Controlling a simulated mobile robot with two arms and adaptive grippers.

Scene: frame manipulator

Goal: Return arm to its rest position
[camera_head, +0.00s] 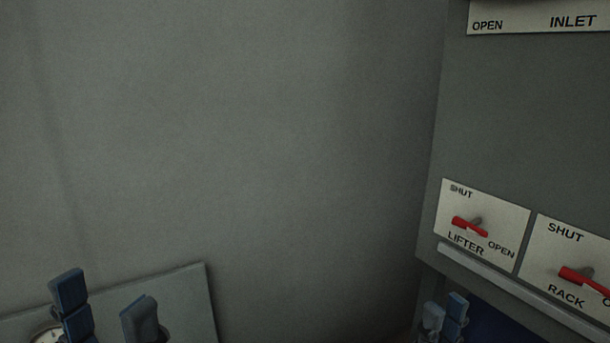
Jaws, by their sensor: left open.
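My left gripper (103,292) shows at the lower left, its two dark blue fingers pointing up and spread apart. It is open, with nothing between the fingers. The rest of my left arm is below the picture. My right gripper (445,309) shows at the bottom right, smaller, below the edge of the switch panel. Its two fingertips appear close together from this angle, and I cannot tell whether they are open or shut. I see no object at its tips.
A grey panel (530,110) at the right carries a LIFTER plate (500,212) and a RACK plate (547,257), each with a red lever. An INLET plate (540,22) is above. A light board (185,295) with a dial (45,336) is behind my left gripper. The middle shows bare wall.

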